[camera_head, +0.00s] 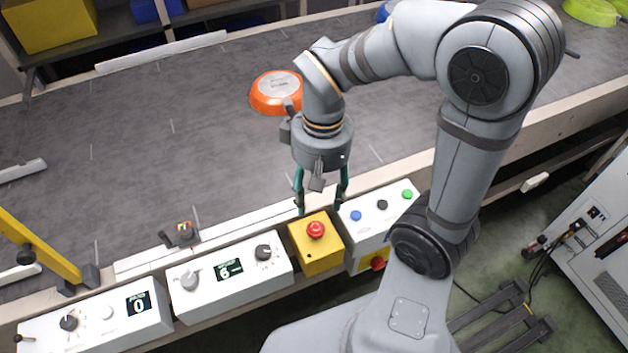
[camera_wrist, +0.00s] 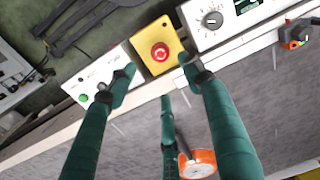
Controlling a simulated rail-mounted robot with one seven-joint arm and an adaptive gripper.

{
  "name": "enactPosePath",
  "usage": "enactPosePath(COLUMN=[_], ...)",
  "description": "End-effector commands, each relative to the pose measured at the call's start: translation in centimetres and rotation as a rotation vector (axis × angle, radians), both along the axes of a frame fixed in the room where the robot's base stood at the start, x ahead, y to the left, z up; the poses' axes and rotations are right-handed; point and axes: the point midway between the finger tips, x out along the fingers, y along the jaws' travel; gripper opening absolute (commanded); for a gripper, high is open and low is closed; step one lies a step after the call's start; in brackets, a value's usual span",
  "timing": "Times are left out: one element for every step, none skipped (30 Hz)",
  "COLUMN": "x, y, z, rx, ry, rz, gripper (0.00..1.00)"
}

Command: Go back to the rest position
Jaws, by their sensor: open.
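My gripper (camera_head: 320,205) is open and empty, pointing down above the near edge of the conveyor. It is close to the yellow box (camera_head: 318,258) with the red emergency-stop button (camera_head: 315,229). In the wrist view, my gripper's green fingers (camera_wrist: 160,85) are spread apart, with the red button (camera_wrist: 160,52) beyond their tips. I cannot tell whether a fingertip touches the box. My arm reaches from the right and bends down to the gripper.
An orange pan (camera_head: 276,93) lies upside down on the grey conveyor (camera_head: 150,120). White control boxes (camera_head: 230,272) line the near edge, with a button box (camera_head: 380,215) right of the yellow one. A yellow bar (camera_head: 40,245) stands at left. A green pan (camera_head: 590,11) is far right.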

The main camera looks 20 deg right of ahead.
Motion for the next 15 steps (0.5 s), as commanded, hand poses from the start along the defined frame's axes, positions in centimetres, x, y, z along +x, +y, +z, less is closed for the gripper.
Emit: enactPosePath(x=[0.0, 0.0, 0.0, 0.0, 0.0, -0.1, -0.1, -0.1, -0.1, -0.1, -0.1, -0.2, -0.2, -0.2, -0.2], y=[0.0, 0.0, 0.0, 0.0, 0.0, 0.0, 0.0, 0.0, 0.0, 0.0, 0.0, 0.0, 0.0, 0.0, 0.0], z=[0.0, 0.0, 0.0, 0.0, -0.1, -0.2, -0.4, -0.6, -0.9, -1.2, -1.6, -2.2, -2.7, -3.2, -4.0], rx=[0.0, 0.0, 0.0, 0.0, 0.0, -0.001, -0.001, -0.002, -0.002, -0.001, -0.002, -0.003, -0.003, -0.003, -0.004], ry=[0.0, 0.0, 0.0, 0.001, 0.001, 0.002, 0.003, 0.003, 0.004, 0.004, 0.006, 0.006, 0.006, 0.006, 0.008], rz=[0.0, 0.0, 0.0, 0.0, 0.0, 0.0, 0.0, 0.001, 0.001, 0.002, 0.001, 0.001, 0.0, 0.0, 0.001], gripper=[0.51, 0.51, 0.51, 0.51, 0.51, 0.51, 0.51, 0.51, 0.51, 0.51, 0.51, 0.51, 0.51, 0.51, 0.51])
